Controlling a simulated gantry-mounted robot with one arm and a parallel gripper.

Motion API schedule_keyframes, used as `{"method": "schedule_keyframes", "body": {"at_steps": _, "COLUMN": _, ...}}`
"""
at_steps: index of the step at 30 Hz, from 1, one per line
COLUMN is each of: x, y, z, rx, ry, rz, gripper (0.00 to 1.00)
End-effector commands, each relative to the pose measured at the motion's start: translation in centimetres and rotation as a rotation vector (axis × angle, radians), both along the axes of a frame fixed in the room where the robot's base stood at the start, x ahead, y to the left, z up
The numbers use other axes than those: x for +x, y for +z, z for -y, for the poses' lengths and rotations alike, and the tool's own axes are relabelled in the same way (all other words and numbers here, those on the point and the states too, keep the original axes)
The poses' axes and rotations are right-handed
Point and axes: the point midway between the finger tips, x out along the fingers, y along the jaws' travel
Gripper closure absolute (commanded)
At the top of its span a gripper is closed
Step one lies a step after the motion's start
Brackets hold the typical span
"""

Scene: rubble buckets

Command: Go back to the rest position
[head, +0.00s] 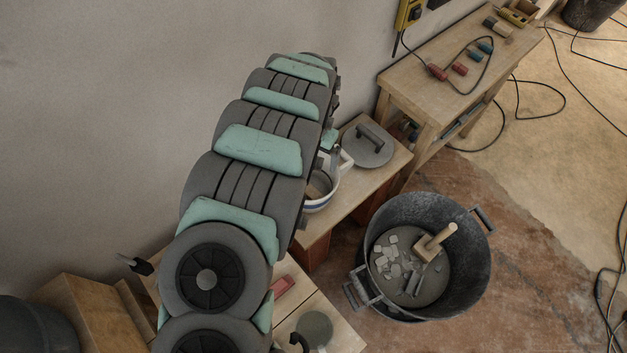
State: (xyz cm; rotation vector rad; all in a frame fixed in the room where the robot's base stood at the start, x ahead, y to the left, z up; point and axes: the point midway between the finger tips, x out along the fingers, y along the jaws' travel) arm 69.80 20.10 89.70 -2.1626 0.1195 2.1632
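My arm, grey with teal panels, rises from the bottom centre of the head view and reaches up along the wall. Its far end bends away behind its own links. The white pot stands on a low wooden bench (345,209), partly covered by my arm.
A dark bucket (470,270) on the floor holds rubble and a wooden-handled mallet (433,243). A round grey lid (368,146) lies on the bench. A workbench (424,82) carries red and teal pieces and a cable. Cables cross the floor at right. The wall (110,120) is close at left.

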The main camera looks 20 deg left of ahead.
Motion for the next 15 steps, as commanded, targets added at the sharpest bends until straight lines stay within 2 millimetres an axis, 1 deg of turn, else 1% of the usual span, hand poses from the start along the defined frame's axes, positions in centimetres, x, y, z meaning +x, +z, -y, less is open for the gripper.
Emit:
{"method": "schedule_keyframes", "body": {"at_steps": 1, "x": 0.08, "y": 0.50, "z": -0.03, "rx": 0.001, "ry": 0.000, "rz": 0.002, "gripper": 0.00}}
{"method": "schedule_keyframes", "body": {"at_steps": 4, "x": 0.09, "y": 0.86, "z": -0.01, "rx": 0.001, "ry": 0.000, "rz": 0.002, "gripper": 0.00}}
{"method": "schedule_keyframes", "body": {"at_steps": 15, "x": 0.02, "y": 0.86, "z": 0.00, "rx": 0.000, "ry": 0.000, "rz": 0.001, "gripper": 0.00}}
